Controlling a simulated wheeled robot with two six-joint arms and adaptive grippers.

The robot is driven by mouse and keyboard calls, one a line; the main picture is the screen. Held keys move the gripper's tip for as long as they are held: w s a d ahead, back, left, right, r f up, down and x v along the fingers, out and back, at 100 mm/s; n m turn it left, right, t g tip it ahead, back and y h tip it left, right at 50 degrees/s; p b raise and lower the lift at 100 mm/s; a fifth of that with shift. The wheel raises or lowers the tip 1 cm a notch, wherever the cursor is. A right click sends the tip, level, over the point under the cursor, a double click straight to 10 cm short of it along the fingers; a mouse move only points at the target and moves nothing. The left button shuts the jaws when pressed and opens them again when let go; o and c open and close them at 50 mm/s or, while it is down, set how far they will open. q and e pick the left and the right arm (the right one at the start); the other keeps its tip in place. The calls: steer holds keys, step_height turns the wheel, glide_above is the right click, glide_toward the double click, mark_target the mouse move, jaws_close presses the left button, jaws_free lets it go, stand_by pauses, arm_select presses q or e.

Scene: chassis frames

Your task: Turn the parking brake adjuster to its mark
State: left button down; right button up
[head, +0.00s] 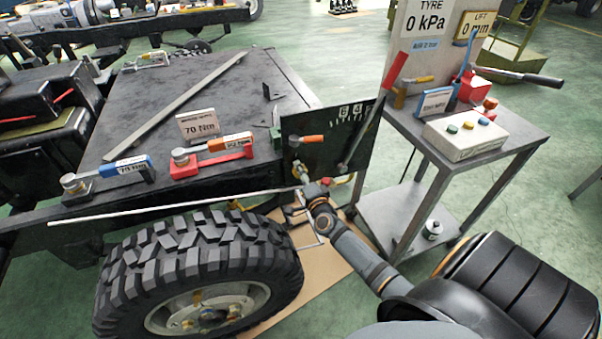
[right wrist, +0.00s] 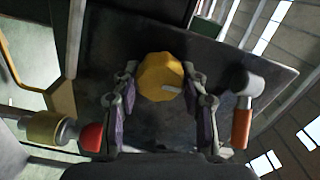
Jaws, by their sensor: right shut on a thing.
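The parking brake adjuster looks to be the faceted yellow knob (right wrist: 158,78) with a pale pointer line, in the middle of the right wrist view. My right gripper (right wrist: 161,84) has one finger on each side of the knob and is shut on it. In the head view my right gripper (head: 303,180) is at the lower part of the dark upright panel (head: 340,155), and I cannot make out the knob there. The panel has white scale marks near its top. My left gripper is not in view.
An orange-handled lever (right wrist: 241,122) and a red knob (right wrist: 91,137) flank the gripper. A long red-handled lever (head: 394,72) rises beside the panel. The big tyre (head: 200,265) stands below left. A grey trolley (head: 490,150) with a button box (head: 465,136) is at right.

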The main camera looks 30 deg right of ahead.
steer(key=o, duration=1.1)
steer(key=shift+o, duration=0.2)
steer(key=shift+s, duration=0.2)
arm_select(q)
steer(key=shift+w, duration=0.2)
arm_select(e)
steer(key=v, duration=1.1)
steer(key=shift+s, duration=0.35)
